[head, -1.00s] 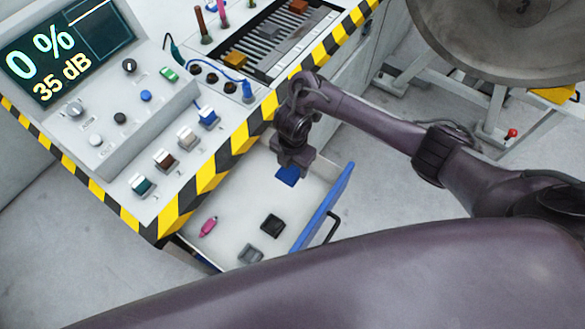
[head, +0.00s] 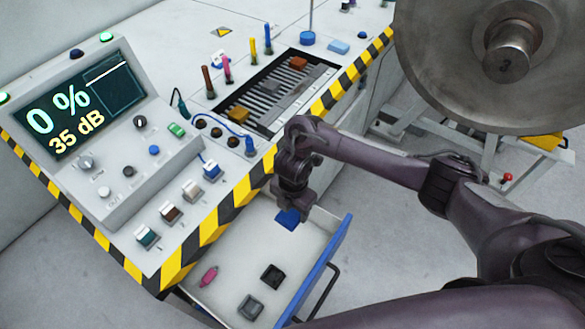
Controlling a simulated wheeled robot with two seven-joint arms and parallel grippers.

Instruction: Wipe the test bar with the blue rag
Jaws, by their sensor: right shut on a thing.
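My right gripper (head: 290,206) points down over the back of the open drawer (head: 236,260). It is shut on the blue rag (head: 288,219), a small dark blue piece showing below the fingers. I cannot tell whether the rag touches the drawer floor. No part is clearly recognisable as the test bar; a slatted recess (head: 276,101) in the bench top holds an orange block (head: 298,63), a grey block and a yellow block (head: 239,114). My left gripper is not in view.
A pink object (head: 208,277), a black block (head: 272,275) and a grey block (head: 250,306) lie in the drawer. The console screen (head: 82,107) reads 0 % and 35 dB. Upright coloured probes and a blue cable stand near the recess. A large wheel (head: 450,60) is at upper right.

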